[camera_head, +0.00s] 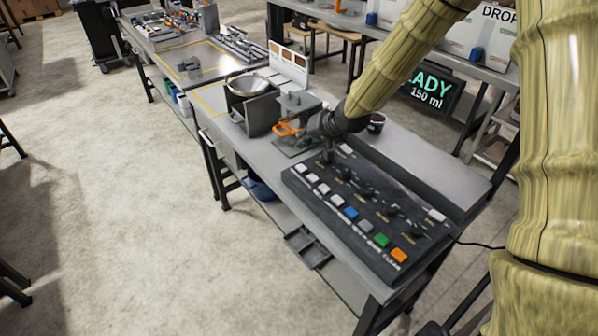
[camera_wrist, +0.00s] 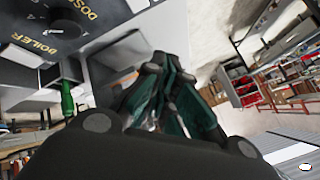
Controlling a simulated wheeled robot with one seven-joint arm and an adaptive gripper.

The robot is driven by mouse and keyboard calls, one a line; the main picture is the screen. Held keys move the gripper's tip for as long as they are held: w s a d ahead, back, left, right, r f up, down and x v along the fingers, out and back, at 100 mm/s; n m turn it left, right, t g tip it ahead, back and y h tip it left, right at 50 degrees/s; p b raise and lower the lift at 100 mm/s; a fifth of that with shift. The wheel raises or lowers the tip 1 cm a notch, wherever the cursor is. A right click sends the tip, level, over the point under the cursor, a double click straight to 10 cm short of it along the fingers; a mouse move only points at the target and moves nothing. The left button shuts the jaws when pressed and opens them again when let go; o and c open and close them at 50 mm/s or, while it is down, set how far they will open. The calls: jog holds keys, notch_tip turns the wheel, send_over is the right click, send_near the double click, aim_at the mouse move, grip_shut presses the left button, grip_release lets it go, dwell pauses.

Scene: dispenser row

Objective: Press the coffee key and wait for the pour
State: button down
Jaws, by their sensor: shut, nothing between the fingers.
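A dark key panel (camera_head: 335,203) lies on the grey bench, with a front row of white, blue, grey, green and orange keys and several black knobs behind. In the wrist view the panel (camera_wrist: 40,20) shows the words DOSE and BOILER beside a knob (camera_wrist: 65,45). My gripper (camera_head: 327,158) is shut and empty at the panel's far left corner; I cannot tell if it touches. Its dark fingers fill the middle of the wrist view (camera_wrist: 172,110). A display (camera_head: 428,92), partly hidden by my arm, shows "ADY" and "150 ml".
A small dark cup (camera_head: 377,122) stands right of my wrist. The bench right of it (camera_head: 430,160) is clear. Open floor lies left.

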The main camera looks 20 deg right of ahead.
jog(key=b, duration=0.3)
send_over(304, 166)
notch_tip(304, 166, down, 5)
jog(key=shift+r, duration=0.15)
jog(key=shift+s+f+b, duration=0.1)
jog(key=shift+f+b, duration=0.2)
jog(key=shift+f, duration=0.65)
jog(key=shift+f, duration=0.15)
dwell(0.3)
jog(key=shift+f, duration=0.25)
jog(key=shift+f+b, duration=0.3)
jog(key=shift+f, duration=0.2)
dwell(1.0)
jog(key=shift+r, duration=0.1)
jog(key=shift+r+p, duration=0.8)
jog(key=shift+r, duration=0.05)
